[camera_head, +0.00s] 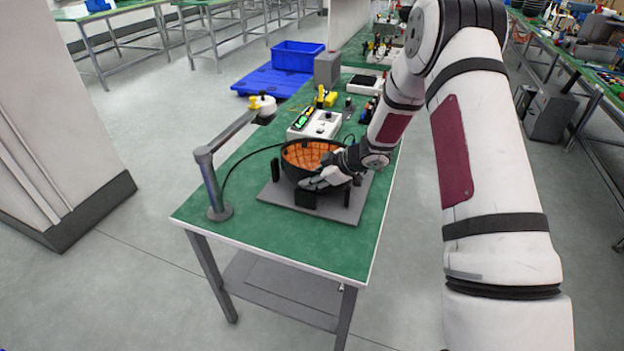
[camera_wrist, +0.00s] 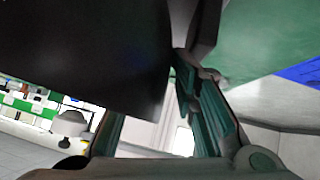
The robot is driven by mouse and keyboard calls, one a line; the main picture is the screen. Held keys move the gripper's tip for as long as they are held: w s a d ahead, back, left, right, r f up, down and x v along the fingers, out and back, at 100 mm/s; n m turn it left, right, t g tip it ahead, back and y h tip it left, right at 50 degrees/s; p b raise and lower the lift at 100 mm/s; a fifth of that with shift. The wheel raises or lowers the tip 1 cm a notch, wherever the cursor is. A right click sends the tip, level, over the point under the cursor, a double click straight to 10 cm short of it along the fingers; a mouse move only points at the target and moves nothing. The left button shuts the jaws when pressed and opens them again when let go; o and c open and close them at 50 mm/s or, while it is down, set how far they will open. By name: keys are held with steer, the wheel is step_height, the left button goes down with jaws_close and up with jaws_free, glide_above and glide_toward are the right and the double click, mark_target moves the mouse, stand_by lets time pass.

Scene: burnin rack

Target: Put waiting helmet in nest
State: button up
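A black bowl-shaped helmet (camera_head: 291,173) with an orange gridded inside lies open side up among the short black posts of the nest, on a grey plate (camera_head: 341,214) on the green bench. I cannot tell whether it rests on the plate or hangs slightly above it. My gripper (camera_head: 322,179) is at its near right side, against or very close to the shell. In the wrist view, a large dark surface, likely the helmet (camera_wrist: 85,50), covers the upper left and hides part of the fingers. The gripper's fingers (camera_wrist: 160,110) show apart at their bases; their grip is hidden.
A grey post with an arm (camera_head: 214,180) stands at the bench's left edge, with a black cable beside it. A white box with controls (camera_head: 318,124) and small yellow and black items stand behind the plate. The bench's near end (camera_head: 280,245) is bare.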

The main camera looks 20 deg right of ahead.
steer(key=shift+s+a, duration=0.15)
steer(key=shift+r, duration=0.35)
steer(key=s+d+r+m+t+h, duration=0.1)
steer(key=s+d+r+m+h, duration=0.2)
steer(key=r, duration=0.7)
steer(key=s+d+r+m+t+h+p, duration=0.1)
steer(key=s+d+r+m+h, duration=0.25)
steer(key=r, duration=0.75)
steer(key=s+d+r+m+t+h, duration=0.1)
steer(key=s+d+r+h, duration=0.1)
steer(key=s+d+r, duration=0.6)
steer(key=s+a+m+g, duration=0.1)
steer(key=s+a, duration=0.3)
steer(key=s, duration=0.5)
steer(key=s+a+r+m+g+y, duration=0.1)
steer(key=s+a+m+g, duration=0.1)
steer(key=s+a, duration=0.3)
steer(key=s+a+m+g+y, duration=0.1)
steer(key=s+a, duration=0.4)
steer(key=s, duration=0.8)
steer(key=shift+s+r+m+g, duration=0.2)
steer(key=shift+s+m+g, duration=0.15)
steer(key=shift+m+g, duration=0.1)
